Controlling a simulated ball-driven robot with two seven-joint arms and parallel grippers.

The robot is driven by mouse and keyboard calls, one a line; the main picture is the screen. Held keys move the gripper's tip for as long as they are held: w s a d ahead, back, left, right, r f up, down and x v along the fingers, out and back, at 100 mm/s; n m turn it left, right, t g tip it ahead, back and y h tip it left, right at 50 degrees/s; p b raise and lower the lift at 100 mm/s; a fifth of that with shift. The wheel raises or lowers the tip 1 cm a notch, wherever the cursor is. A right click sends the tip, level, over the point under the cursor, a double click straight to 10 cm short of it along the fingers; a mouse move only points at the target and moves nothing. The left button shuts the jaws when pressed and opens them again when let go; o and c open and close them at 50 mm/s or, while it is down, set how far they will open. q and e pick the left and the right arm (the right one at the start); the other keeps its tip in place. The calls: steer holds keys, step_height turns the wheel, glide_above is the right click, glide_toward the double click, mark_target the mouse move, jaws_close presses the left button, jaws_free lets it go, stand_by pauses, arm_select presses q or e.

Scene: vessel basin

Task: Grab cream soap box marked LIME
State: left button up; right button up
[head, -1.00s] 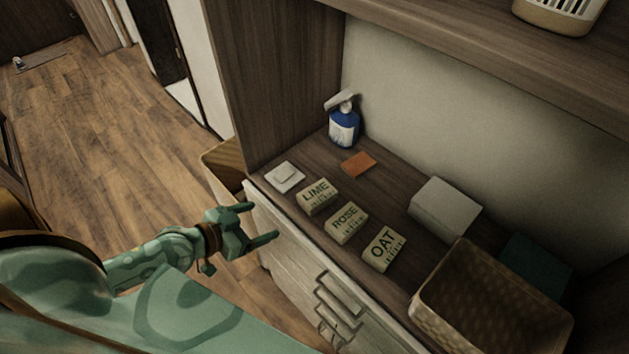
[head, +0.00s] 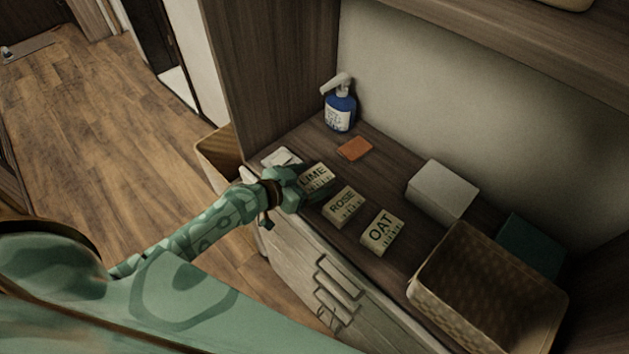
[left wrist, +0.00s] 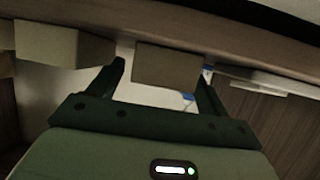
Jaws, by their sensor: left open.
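The cream soap box marked LIME (head: 315,176) sits on the wooden counter, leftmost of three cream boxes and partly covered by my left gripper. My left gripper (head: 313,184) is at its front side, open. In the left wrist view, a plain box face (left wrist: 167,66), which looks like the LIME box, shows between the two spread fingers of the gripper (left wrist: 161,82); I cannot tell whether they touch it. The boxes marked ROSE (head: 344,207) and OAT (head: 382,232) sit to its right. My right gripper is not in view.
A white dish (head: 280,158) lies just left of LIME, partly hidden. A white box (head: 442,190), wicker basket (head: 420,286) and teal box (head: 532,244) are to the right. A shelf (head: 480,55) overhangs.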

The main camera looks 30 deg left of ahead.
arm_select(q)
steer(key=shift+x, duration=0.85)
steer(key=c, duration=1.1)
